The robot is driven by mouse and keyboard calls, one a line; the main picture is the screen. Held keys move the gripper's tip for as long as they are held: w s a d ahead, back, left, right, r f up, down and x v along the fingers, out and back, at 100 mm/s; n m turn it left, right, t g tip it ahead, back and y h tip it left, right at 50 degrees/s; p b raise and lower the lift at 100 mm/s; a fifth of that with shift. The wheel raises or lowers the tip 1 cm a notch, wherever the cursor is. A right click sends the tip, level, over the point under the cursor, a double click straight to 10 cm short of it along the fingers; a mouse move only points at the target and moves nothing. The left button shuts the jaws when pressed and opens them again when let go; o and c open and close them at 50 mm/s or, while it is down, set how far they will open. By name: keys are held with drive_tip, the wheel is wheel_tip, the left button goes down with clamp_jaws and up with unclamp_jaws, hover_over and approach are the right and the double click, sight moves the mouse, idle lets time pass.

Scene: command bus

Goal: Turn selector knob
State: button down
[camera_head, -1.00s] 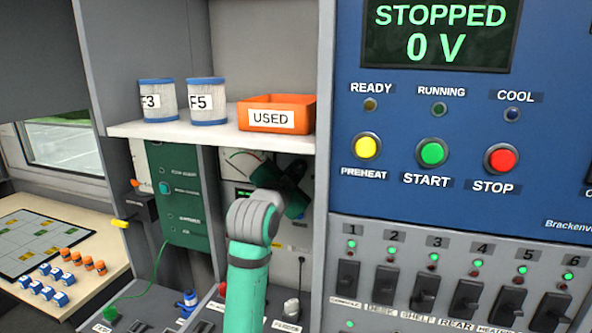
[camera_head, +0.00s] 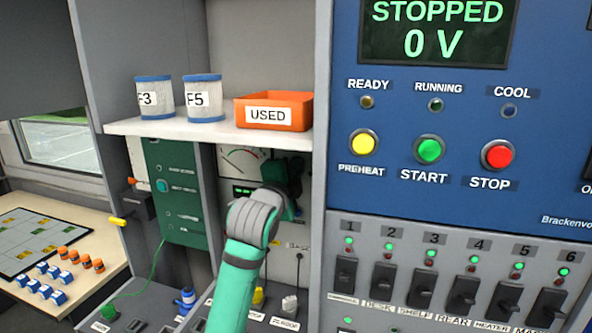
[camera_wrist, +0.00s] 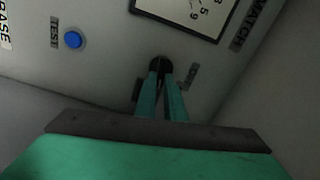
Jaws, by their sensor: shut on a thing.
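The selector knob (camera_wrist: 155,66) is a small dark round knob on a pale panel, seen in the wrist view just beyond my fingertips. My gripper (camera_wrist: 160,82) is shut on it, with its two teal fingers close together around the knob. The fingers hide part of the knob, and its pointer setting cannot be read. In the head view my arm and dark wrist (camera_head: 278,180) reach to the pale meter panel (camera_head: 240,165) under the shelf. The wrist hides the knob and fingertips there.
A blue TEST button (camera_wrist: 73,40) lies left of the knob, and a dial (camera_wrist: 190,12) lies above it. A shelf (camera_head: 190,130) with two canisters and an orange USED bin (camera_head: 275,112) overhangs my arm. The blue control panel (camera_head: 480,130) stands to the right.

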drive_tip(key=shift+f, duration=0.1)
idle(0.3)
drive_tip(key=c, duration=1.8)
unclamp_jaws()
drive_tip(key=shift+w, duration=0.1)
drive_tip(key=shift+c, duration=0.2)
drive_tip(key=shift+s, duration=0.25)
drive_tip(key=v, duration=1)
drive_tip(key=shift+s+a, duration=0.2)
drive_tip(key=shift+s, duration=0.15)
drive_tip(key=shift+a, duration=0.1)
